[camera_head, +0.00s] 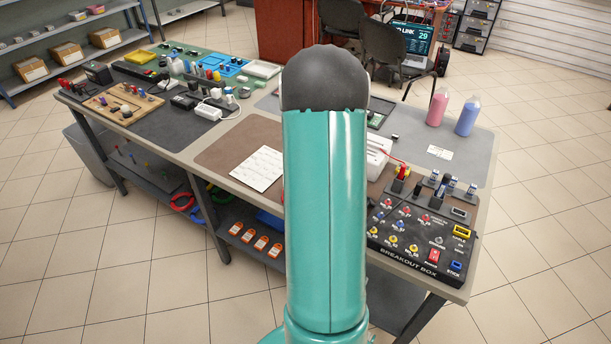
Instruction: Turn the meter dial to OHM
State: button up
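I cannot make out the meter or its dial in the head view. My own teal arm link with its dark rounded joint fills the middle of the picture and hides the centre of the workbench (225,148). A white boxy device (378,158) shows only partly at the arm's right edge, with red and yellow leads beside it; I cannot tell what it is. My gripper is not in view.
A black breakout box (410,262) with switches and coloured sockets sits at the bench's front right. Pink (437,108) and blue (467,116) bottles stand behind it. A white sheet (258,168) lies left of my arm. Chairs (384,50) stand behind the bench.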

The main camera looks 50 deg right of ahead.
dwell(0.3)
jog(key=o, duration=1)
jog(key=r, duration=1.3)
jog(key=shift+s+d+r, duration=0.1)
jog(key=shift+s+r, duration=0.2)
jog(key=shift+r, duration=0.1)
